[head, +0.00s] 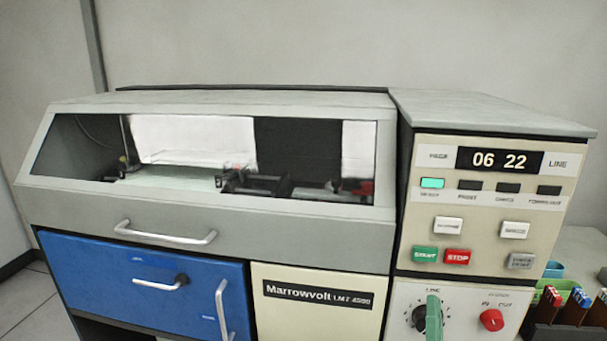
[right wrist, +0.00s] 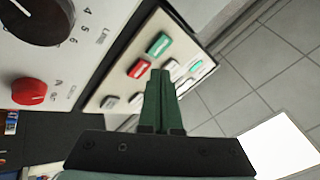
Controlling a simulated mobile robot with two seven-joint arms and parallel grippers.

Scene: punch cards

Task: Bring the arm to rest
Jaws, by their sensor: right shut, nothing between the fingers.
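My right gripper (head: 433,303) shows at the bottom of the head view as a narrow green shape in front of the lower control panel, beside the black LINE dial (head: 418,318). In the right wrist view its two green fingers (right wrist: 159,75) are together with nothing between them. From there the fingertips overlap the button panel below the green START button (right wrist: 158,44) and beside the red STOP button (right wrist: 138,69). I cannot tell whether they touch anything. My left gripper is not in view.
The grey machine has a windowed hood (head: 200,219), a blue front (head: 100,270) and projecting handles. Its display (head: 499,160) reads 06 22, with a green lamp (head: 432,183) lit. A red knob (head: 491,320) is right of the dial. Small coloured items (head: 560,295) stand at the far right.

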